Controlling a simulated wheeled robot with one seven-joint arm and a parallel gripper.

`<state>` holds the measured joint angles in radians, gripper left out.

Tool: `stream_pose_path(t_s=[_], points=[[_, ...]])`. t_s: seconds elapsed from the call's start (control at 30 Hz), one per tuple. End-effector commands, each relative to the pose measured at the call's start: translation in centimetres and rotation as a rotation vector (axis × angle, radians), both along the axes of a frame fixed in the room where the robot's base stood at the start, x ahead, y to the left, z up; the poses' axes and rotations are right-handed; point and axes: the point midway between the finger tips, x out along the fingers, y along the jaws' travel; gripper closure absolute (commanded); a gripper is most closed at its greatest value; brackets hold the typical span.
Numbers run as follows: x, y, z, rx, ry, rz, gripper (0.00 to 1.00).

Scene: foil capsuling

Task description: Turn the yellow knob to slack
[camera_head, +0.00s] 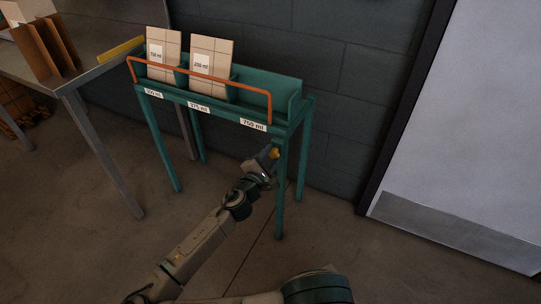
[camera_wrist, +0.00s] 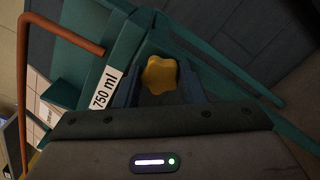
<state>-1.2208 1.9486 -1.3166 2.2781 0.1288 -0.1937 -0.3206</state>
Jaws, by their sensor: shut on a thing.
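The yellow knob (camera_wrist: 159,75) is star-shaped and sits on the end of the green rack (camera_wrist: 205,50), near the 750 ml label (camera_wrist: 105,88). My gripper (camera_wrist: 158,92) is at the knob, with a dark finger on either side of it, shut on it. In the head view the knob (camera_head: 275,153) is a small yellow spot below the rack's right front corner, beside the rack's front right leg. My gripper (camera_head: 268,160) reaches it from the lower left. The finger contact is partly hidden by the gripper body in the wrist view.
The rack has an orange rail (camera_head: 200,88) along its front and labels for three sizes. Two cartons (camera_head: 211,66) stand in its left and middle bays; the right bay is empty. A metal table (camera_head: 75,80) stands at left, a pale door (camera_head: 465,130) at right.

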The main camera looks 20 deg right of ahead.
Motion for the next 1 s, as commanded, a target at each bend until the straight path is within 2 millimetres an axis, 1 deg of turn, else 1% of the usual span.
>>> stream_pose_path(t_s=[0.5,0.53,0.57,0.6,0.87,1.0], points=[[-0.13,-0.11,-0.12,-0.012,0.019,-0.004,0.87],[-0.12,-0.11,-0.14,-0.012,0.019,-0.004,0.61],[-0.13,-0.11,-0.12,-0.012,0.018,-0.005,0.53],[-0.12,-0.09,-0.12,-0.012,0.017,-0.003,0.42],[-0.03,0.02,-0.07,-0.012,0.016,-0.001,0.42],[-0.29,0.48,-0.04,-0.011,0.015,0.001,0.42]])
